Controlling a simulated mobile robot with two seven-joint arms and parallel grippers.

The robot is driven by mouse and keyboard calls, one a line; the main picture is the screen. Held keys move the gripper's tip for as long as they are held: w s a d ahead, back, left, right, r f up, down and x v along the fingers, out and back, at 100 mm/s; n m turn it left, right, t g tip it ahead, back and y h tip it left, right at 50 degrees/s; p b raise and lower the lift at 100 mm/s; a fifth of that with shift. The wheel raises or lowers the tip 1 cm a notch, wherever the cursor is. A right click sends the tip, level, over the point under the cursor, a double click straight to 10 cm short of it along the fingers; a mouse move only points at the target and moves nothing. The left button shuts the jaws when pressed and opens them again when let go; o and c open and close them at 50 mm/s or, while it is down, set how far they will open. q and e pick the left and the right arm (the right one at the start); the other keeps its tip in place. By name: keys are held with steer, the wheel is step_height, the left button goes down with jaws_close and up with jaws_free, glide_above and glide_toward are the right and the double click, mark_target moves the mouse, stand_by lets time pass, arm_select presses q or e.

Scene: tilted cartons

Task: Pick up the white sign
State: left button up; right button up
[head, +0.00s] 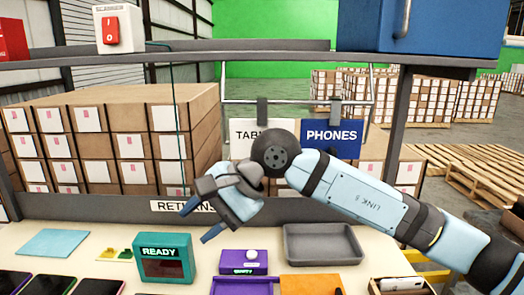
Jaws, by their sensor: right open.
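The white sign (243,136), lettered "TAB" with the rest hidden, hangs by a dark clip from a metal rail behind the table. My right arm's wrist covers its right and lower parts. My right gripper (200,221) is open and empty. It points down and left, below and left of the sign in the picture, in front of the "RETURNS" label. I cannot tell how far it is from the sign in depth. A blue "PHONES" sign (331,135) hangs just right of the white sign. My left gripper is not in view.
On the table (90,235) stand a teal "READY" box (165,275), a purple box (247,262), a grey tray (322,245) and several phones. A shelf (180,56) crosses above the signs. Stacked cartons (115,110) stand behind.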

steer(key=w+d+r+n+t+h+b, duration=0.1)
steer(key=w+d+r+n+t+h, duration=0.1)
steer(key=w+d+r+t+h, duration=0.4)
steer(key=w+d+r+n+t+h+b, duration=0.1)
steer(key=w+d+r+n+t+h, duration=0.2)
steer(key=r, duration=0.5)
steer(key=shift+m+t, duration=0.5)
steer(key=shift+t, duration=0.1)
steer(key=p+x, duration=0.1)
steer(key=x, duration=0.3)
steer(key=p+x, duration=0.1)
steer(key=x, duration=0.4)
steer(key=d+p+x, duration=0.1)
steer(key=x, duration=0.4)
steer(key=shift+w, duration=0.3)
steer(key=shift+s+r, duration=0.1)
steer(key=shift+r, duration=0.05)
jaws_close()
